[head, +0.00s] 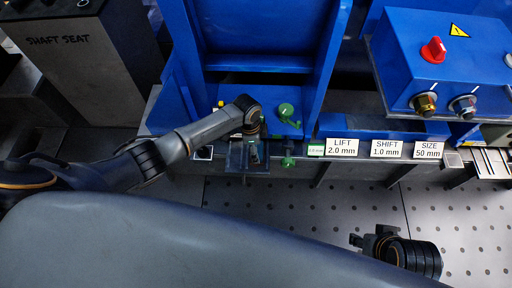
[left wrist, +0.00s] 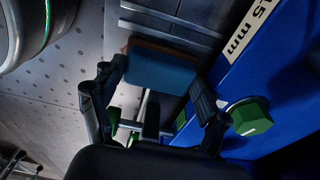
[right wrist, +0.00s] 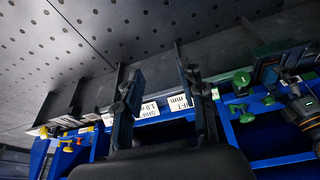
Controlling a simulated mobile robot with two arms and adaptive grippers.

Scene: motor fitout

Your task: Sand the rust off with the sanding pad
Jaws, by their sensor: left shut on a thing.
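My left gripper (left wrist: 160,82) is shut on a blue block with a brown edge (left wrist: 162,66), which looks like the sanding pad. In the head view my left gripper (head: 252,150) points down at the front edge of the blue frame, and the pad is hard to make out there. In the left wrist view the pad lies over a dark metal strip (left wrist: 175,32); I cannot tell whether it touches. No rust can be made out. My right gripper (right wrist: 160,98) is open and empty; in the head view it is over the perforated floor (head: 300,205).
Green knobs (head: 286,111) stand right of my left gripper, and one shows close by in the left wrist view (left wrist: 250,118). White labels (head: 388,149) line the ledge. A blue control box (head: 440,60) stands at the right, a SHAFT SEAT block (head: 75,60) at the left.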

